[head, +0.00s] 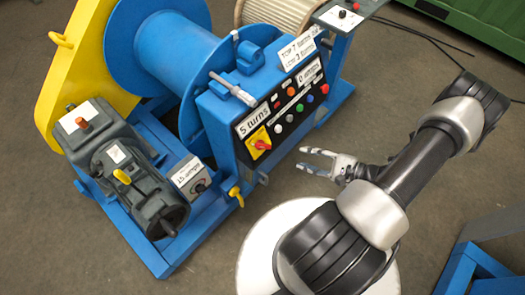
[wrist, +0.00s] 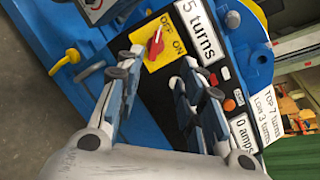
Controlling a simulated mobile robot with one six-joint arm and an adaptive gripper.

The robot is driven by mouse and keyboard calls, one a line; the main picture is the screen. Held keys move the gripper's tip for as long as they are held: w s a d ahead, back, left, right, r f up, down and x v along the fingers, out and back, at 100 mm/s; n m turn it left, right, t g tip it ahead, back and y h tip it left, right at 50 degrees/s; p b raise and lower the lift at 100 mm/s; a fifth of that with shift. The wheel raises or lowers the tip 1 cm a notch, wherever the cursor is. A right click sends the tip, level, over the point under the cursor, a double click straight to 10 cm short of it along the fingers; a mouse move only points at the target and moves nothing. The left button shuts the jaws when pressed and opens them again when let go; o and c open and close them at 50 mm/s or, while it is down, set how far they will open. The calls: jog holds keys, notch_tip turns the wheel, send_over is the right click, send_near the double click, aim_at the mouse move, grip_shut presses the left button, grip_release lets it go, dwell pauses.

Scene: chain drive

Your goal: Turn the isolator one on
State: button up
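The isolator is a red rotary knob (head: 260,144) on a yellow plate, at the lower left of the black control panel face. In the wrist view the red knob (wrist: 156,44) shows between the words OFF and ON on its yellow plate (wrist: 165,42). I cannot tell for sure which word the knob points to. My gripper (head: 303,159) is open and empty, a short way to the right of the knob in the head view. In the wrist view its two fingers (wrist: 152,74) stand apart, below the knob and not touching it.
The panel face carries a "5 turns" sign (head: 252,121), several coloured buttons and a "0 amps" display. A blue drum (head: 165,55), a grey motor (head: 145,190) and a yellow-handled valve (head: 236,194) stand to the left. Floor shows between panel and arm.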

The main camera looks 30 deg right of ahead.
jog(key=f+m, duration=0.1)
jog(key=f, duration=0.1)
jog(key=b, duration=0.4)
send_near(265, 147)
jog(key=shift+t+h, duration=0.4)
jog(key=x, duration=0.9)
jog(key=shift+s+a+f, duration=0.1)
jog(key=shift+a+f, duration=0.15)
jog(key=shift+a, duration=0.05)
jog(key=shift+c, duration=0.5)
grip_shut()
